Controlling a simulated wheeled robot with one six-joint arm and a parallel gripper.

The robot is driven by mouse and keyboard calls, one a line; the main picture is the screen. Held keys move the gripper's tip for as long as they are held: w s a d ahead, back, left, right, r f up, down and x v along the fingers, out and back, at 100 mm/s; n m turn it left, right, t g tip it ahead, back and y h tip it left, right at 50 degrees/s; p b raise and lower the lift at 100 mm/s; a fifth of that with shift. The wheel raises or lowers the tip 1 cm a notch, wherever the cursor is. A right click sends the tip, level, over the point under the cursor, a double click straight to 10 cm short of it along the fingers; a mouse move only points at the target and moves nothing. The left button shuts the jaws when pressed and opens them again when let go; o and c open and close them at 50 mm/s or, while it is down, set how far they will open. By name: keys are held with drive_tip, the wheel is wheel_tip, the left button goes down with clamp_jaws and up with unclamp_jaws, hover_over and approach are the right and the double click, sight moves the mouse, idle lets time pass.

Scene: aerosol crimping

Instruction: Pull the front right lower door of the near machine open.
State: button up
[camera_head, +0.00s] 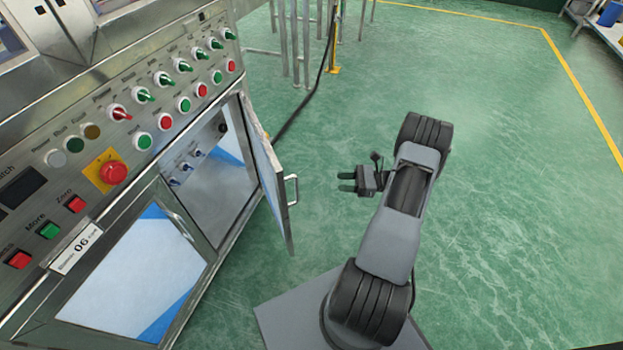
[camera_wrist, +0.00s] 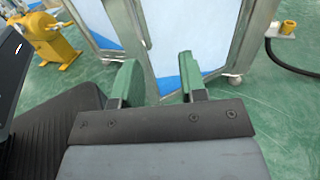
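The near machine's front right lower door (camera_head: 267,180) stands ajar, swung out from its frame, with the cabinet's inside showing behind it. Its metal handle (camera_head: 292,190) is on the door's free edge. My gripper (camera_head: 346,182) is to the right of the handle, apart from it, with its fingers pointing toward the door. In the wrist view my gripper (camera_wrist: 162,82) has its two green-tipped fingers apart, with nothing between them. Framed panels of the machine (camera_wrist: 205,35) show beyond the fingers.
The machine's control panel (camera_head: 150,95) has several buttons and switches above the doors. The left lower door (camera_head: 130,280) is closed. A black cable (camera_head: 310,100) and metal posts (camera_head: 295,45) are behind the open door. Green floor to the right is clear.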

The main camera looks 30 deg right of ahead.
drive_tip(key=shift+v, duration=1.6)
drive_tip(key=shift+c, duration=0.2)
